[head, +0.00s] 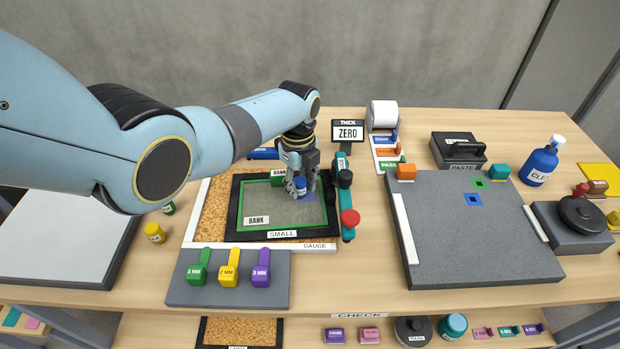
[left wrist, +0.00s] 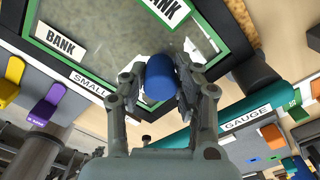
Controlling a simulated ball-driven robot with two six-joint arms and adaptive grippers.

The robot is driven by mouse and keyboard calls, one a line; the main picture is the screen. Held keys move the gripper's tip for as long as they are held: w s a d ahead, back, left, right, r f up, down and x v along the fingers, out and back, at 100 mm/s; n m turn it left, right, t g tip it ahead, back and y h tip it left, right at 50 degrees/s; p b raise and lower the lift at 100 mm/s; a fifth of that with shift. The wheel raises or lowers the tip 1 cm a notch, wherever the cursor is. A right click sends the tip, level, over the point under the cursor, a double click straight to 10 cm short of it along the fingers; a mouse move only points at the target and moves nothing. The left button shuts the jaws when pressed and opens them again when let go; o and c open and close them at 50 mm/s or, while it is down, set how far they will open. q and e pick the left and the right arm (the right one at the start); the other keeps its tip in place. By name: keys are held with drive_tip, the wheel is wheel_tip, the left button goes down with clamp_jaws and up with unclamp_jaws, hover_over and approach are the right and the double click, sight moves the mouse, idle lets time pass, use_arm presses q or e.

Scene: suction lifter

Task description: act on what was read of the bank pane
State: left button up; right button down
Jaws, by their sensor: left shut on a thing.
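The bank pane (head: 285,213) is a grey sheet with a green edge and BANK labels, lying in a black frame (head: 233,236) marked SMALL. My left gripper (head: 301,187) is over the pane's right half, its fingers shut on a small blue pot (head: 301,182). In the left wrist view the blue pot (left wrist: 160,78) sits between the fingertips (left wrist: 158,80), with the pane (left wrist: 105,35) beyond it. A blue patch shows on the pane beside the pot; I cannot tell whether the pot touches the pane. My right gripper is not in view.
A teal bar (head: 348,190) with a red knob lies along the frame's right side. Green, yellow and purple tabs (head: 228,273) stand in front. Yellow pot (head: 154,232) is at left. A grey mat (head: 470,240) lies right.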

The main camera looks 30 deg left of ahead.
use_arm(q)
drive_tip(key=shift+s+a, duration=0.45)
drive_tip(key=shift+a, duration=0.15)
wheel_tip(320, 180, up, 6)
idle(0.4)
drive_tip(key=shift+r, duration=1.5)
drive_tip(key=shift+s, duration=0.1)
